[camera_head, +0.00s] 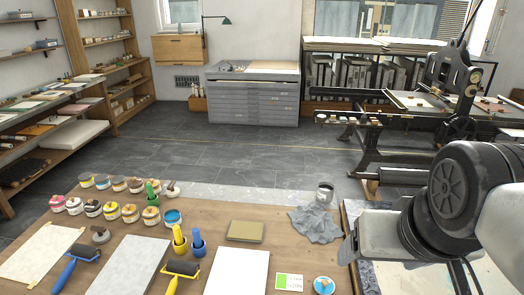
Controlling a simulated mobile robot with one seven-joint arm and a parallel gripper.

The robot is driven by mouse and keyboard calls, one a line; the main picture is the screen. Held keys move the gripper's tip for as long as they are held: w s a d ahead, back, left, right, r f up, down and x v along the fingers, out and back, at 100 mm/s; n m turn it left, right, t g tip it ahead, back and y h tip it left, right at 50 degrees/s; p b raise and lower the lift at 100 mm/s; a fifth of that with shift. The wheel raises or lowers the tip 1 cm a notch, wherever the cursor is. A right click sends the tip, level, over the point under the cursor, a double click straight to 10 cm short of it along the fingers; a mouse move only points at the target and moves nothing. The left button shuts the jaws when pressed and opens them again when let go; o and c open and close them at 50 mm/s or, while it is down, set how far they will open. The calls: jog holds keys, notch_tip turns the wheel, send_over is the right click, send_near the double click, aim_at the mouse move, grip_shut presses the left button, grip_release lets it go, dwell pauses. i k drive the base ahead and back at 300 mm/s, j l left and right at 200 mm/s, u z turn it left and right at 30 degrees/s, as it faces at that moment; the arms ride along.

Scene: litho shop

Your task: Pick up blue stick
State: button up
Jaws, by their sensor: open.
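Several blue things show on the wooden table, and I cannot tell for certain which is the blue stick. A small blue holder with an upright blue stick (197,237) stands near the middle front of the table. Left of it stands a similar yellow one (179,236). A roller with a blue handle (67,272) lies further left. My gripper (350,252) is at the right, near the table's right edge, open and well apart from these things. Its fingers are seen from the side and partly hidden by its own body.
Paint jars (111,212) stand in rows at the table's left back. A yellow-handled roller (178,274) lies in front of the blue holder. A press (455,90) stands behind.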

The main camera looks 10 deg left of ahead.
aim_at(195, 231)
jog(key=k+u, duration=0.5)
jog(key=k+j+u, duration=0.1)
jog(key=k+u, duration=0.15)
jog(key=u, duration=0.25)
jog(key=i+j+z, duration=0.35)
jog(key=j, duration=0.25)
jog(key=i+j+z, duration=0.15)
jog(key=i+j, duration=0.15)
jog(key=i+j+z, duration=0.15)
jog(key=j, duration=0.3)
jog(key=i+j+z, duration=0.2)
jog(key=j, duration=0.15)
jog(key=i+j+z, duration=0.15)
jog(key=j, duration=0.25)
